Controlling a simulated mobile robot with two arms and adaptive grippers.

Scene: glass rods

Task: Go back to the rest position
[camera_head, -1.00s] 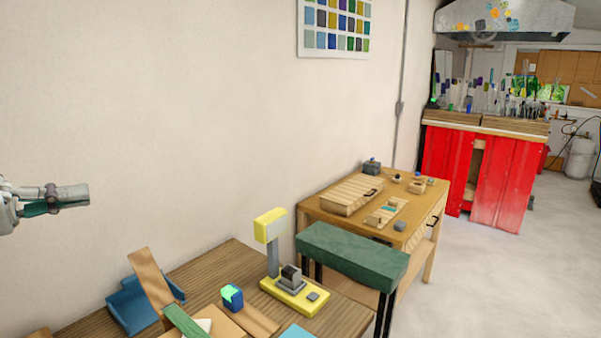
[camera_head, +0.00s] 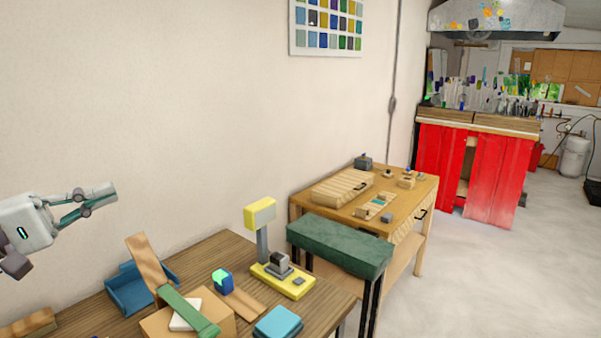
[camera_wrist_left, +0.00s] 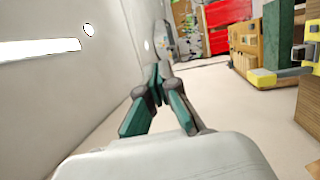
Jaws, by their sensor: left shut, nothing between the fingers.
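My left gripper (camera_head: 113,190) comes in from the left in the head view, raised in front of the pale wall and above the wooden workbench. Its fingers are together and nothing shows between them. In the left wrist view its green and grey fingers (camera_wrist_left: 160,70) meet at the tips, pointing toward the far red cabinet. My right gripper is not in view.
The workbench (camera_head: 222,246) below holds a blue tray (camera_head: 128,290), a cardboard-coloured box (camera_head: 222,313), a green strip, a blue block (camera_head: 222,281) and a yellow stand (camera_head: 262,214). A green bench (camera_head: 340,245), a wooden table (camera_head: 405,215) and a red cabinet (camera_head: 490,185) stand beyond. The floor (camera_head: 480,280) at right is clear.

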